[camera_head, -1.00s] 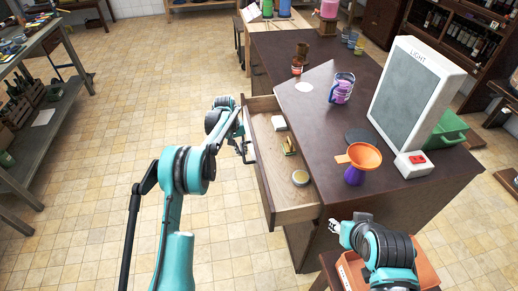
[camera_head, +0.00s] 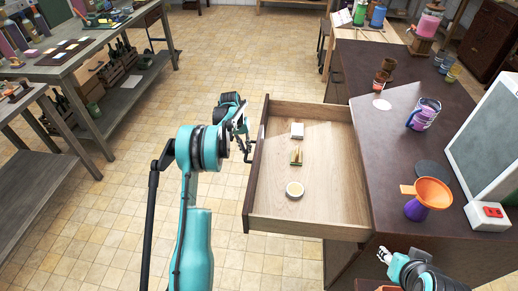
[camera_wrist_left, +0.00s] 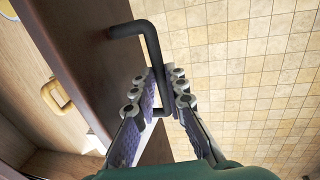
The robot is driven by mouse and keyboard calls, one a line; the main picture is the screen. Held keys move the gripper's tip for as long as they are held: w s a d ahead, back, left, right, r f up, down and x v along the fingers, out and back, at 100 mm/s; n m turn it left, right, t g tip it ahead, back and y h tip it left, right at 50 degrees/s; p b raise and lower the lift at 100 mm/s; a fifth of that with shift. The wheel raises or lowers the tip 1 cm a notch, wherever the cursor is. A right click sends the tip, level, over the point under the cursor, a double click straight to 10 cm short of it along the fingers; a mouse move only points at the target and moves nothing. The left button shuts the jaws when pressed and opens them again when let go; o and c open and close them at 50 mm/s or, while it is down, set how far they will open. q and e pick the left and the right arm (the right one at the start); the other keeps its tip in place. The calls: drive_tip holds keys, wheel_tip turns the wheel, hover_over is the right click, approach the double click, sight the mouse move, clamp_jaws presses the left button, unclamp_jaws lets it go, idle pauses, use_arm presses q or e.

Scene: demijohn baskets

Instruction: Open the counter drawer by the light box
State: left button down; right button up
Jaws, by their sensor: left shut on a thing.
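The counter drawer (camera_head: 330,180) is pulled far out of the dark counter (camera_head: 398,150), with its pale wooden inside showing. The light box (camera_head: 492,140) stands on the counter at the right, cut by the picture's edge. My left gripper (camera_head: 246,147) is at the drawer's front. In the left wrist view my left gripper (camera_wrist_left: 161,92) is shut on the dark bar handle (camera_wrist_left: 152,38) of the drawer front (camera_wrist_left: 85,50). My right gripper (camera_head: 385,257) is low at the right, beside the counter; its fingers are too small to read.
An orange funnel (camera_head: 432,192) and a purple mug (camera_head: 424,114) stand on the counter. Tiled floor (camera_head: 240,70) is clear left of the drawer.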

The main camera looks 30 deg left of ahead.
use_arm(q)
drive_tip(key=shift+s+a, duration=0.2)
drive_tip(key=shift+a, duration=0.4)
drive_tip(key=shift+s+a, duration=0.2)
drive_tip(key=shift+a, duration=0.4)
drive_tip(key=c, duration=1.6)
unclamp_jaws()
drive_tip(key=shift+o, duration=0.2)
wheel_tip(320, 180, up, 12)
drive_tip(key=a, duration=0.2)
drive_tip(key=shift+s, duration=0.35)
drive_tip(key=shift+f, duration=0.1)
